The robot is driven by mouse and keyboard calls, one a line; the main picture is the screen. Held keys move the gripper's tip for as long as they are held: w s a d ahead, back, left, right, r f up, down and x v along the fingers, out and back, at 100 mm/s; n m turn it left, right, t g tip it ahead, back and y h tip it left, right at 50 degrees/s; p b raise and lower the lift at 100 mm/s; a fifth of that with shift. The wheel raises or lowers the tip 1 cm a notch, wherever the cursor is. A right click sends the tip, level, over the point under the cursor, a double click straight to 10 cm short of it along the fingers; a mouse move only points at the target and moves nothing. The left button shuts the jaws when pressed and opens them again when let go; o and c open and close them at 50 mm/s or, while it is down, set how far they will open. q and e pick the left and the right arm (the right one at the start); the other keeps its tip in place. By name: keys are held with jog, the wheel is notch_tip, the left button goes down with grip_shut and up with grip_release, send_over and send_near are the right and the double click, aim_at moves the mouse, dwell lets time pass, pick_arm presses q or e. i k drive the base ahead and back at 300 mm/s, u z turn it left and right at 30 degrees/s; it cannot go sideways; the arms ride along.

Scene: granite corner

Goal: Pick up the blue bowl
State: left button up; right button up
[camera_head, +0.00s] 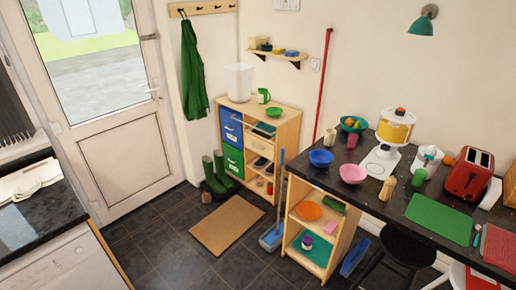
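The blue bowl (321,158) stands upright on the left end of the dark worktop (398,208) at the right, above an open shelf unit. It looks empty. A pink bowl (352,174) stands close to its right, nearer the front edge. Neither of my grippers shows in the head view, so nothing is seen touching the blue bowl.
Behind the bowl are a cream bottle (330,137), a pink cup (352,141) and a teal fruit bowl (353,125). A white and yellow appliance (391,135) stands to the right. A blue broom (272,236) leans left of the shelf unit. The dark tiled floor has a brown mat (226,224).

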aim_at(320, 158)
jog(key=u, duration=0.6)
jog(key=i, duration=1.1)
jog(key=u, duration=0.35)
